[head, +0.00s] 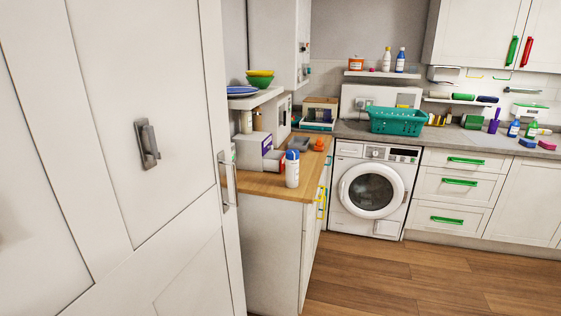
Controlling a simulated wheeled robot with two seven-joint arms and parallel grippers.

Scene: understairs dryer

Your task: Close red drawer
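No drawer that is plainly red shows in the head view. A small white unit (252,152) stands on the wooden counter, and a small open box or drawer with some red on it (271,161) juts from its front; it is too small to tell which. Three white drawers with green handles (460,181) sit right of the washing machine and look shut. A red handle (527,52) is on an upper right cabinet door. Neither of my grippers is in view.
A tall white door with a grey handle (147,143) fills the near left. The wooden counter (255,185) holds a white bottle with a blue cap (292,170). A washing machine (371,190) stands behind. The wooden floor (410,280) at front right is clear.

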